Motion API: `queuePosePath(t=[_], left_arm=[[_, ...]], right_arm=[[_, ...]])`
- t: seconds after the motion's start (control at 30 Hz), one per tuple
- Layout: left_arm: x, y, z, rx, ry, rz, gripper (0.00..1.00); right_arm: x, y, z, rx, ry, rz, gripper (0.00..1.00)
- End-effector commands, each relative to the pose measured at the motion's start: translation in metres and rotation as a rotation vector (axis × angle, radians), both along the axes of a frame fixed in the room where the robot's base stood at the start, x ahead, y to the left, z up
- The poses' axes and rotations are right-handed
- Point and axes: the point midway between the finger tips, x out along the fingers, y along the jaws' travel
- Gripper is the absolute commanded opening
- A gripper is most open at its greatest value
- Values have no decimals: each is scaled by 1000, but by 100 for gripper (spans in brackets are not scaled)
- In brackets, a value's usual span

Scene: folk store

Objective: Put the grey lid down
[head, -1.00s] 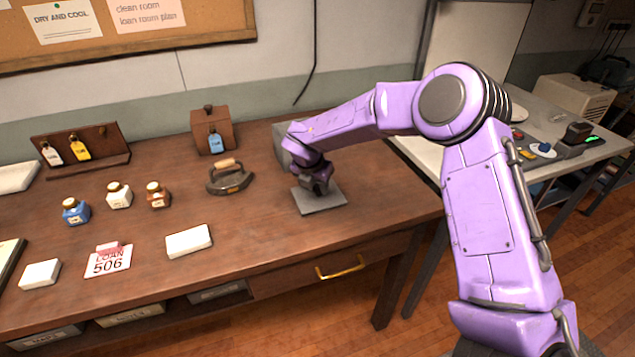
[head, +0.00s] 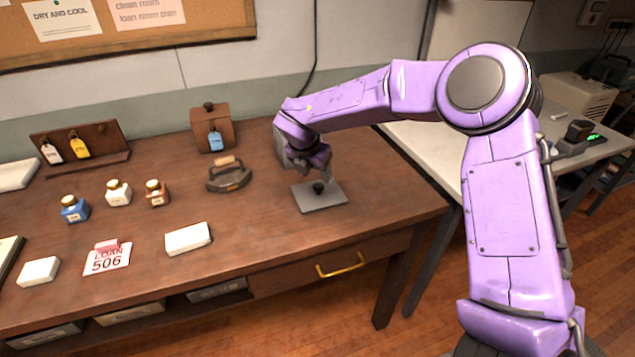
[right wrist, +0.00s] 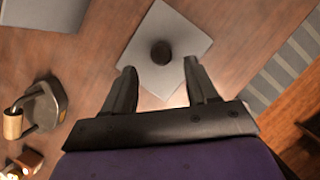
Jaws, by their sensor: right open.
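The grey lid (head: 327,201) lies flat on the wooden table, toward its right end, with its dark round knob (head: 318,187) on top. In the right wrist view the lid (right wrist: 188,40) and its knob (right wrist: 161,52) are just ahead of the fingertips. My right gripper (head: 313,175) is open and empty, just above and behind the lid; in the wrist view its two fingers (right wrist: 159,77) stand apart with the knob beyond them. The lid looks free of the fingers. My left gripper is not in view.
A dark iron (head: 228,178) with a wooden handle stands left of the lid. A white block (head: 188,239) lies front left. The table (head: 260,220) is clear around the lid's front.

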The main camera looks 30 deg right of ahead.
Motion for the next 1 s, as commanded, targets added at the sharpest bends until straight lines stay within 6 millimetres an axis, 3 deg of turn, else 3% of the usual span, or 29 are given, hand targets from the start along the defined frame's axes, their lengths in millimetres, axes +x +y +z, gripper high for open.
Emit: queuePosePath(t=[0.1, 0.3, 1.0], left_arm=[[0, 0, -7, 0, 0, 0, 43], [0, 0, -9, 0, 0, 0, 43], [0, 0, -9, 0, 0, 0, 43]], right_arm=[[-6, 10, 27, 0, -5, 1, 58], [-12, 20, 56, 1, -1, -1, 58], [-14, 22, 61, 0, 1, 0, 58]])
